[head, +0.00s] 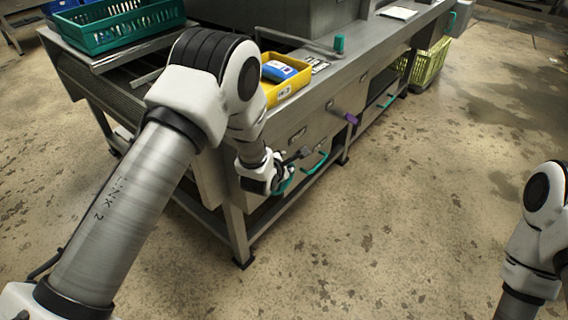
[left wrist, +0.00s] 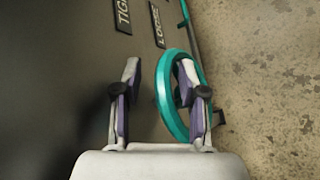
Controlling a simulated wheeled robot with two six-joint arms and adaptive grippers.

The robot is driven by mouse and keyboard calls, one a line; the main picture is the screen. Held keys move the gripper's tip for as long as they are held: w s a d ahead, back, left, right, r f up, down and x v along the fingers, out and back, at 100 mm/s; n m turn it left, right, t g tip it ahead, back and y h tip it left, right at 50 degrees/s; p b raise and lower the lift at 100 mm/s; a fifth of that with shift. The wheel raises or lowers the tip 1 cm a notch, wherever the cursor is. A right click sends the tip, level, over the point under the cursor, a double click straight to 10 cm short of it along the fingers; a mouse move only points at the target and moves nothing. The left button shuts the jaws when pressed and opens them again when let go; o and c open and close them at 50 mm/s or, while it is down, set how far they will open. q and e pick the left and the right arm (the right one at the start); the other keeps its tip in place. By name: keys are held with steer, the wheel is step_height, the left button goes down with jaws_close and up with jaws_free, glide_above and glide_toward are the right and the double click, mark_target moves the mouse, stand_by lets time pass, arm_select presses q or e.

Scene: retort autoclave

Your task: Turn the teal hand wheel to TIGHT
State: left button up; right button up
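The teal hand wheel (left wrist: 166,98) is on the grey panel in the left wrist view, seen almost edge-on. My left gripper (left wrist: 159,68) is open, with one finger outside the rim and the other over the inside of the wheel. The near rim lies between the fingers, with a gap to the left finger; I cannot tell whether the right finger touches it. Black plates reading TIGHT (left wrist: 122,14) and LOOSE (left wrist: 157,24) are above the gripper. In the head view the wheel (head: 287,184) is mostly hidden by my left gripper. My right gripper is outside the picture.
A yellow bin (head: 290,88) with a blue item stands on the bench top above the wheel. A teal crate (head: 95,42) is at the left. A teal handle (head: 316,165) and a purple handle (head: 351,118) stick out of the bench front. The floor before it is clear.

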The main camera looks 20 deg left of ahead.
arm_select(q)
steer(key=v, duration=1.2)
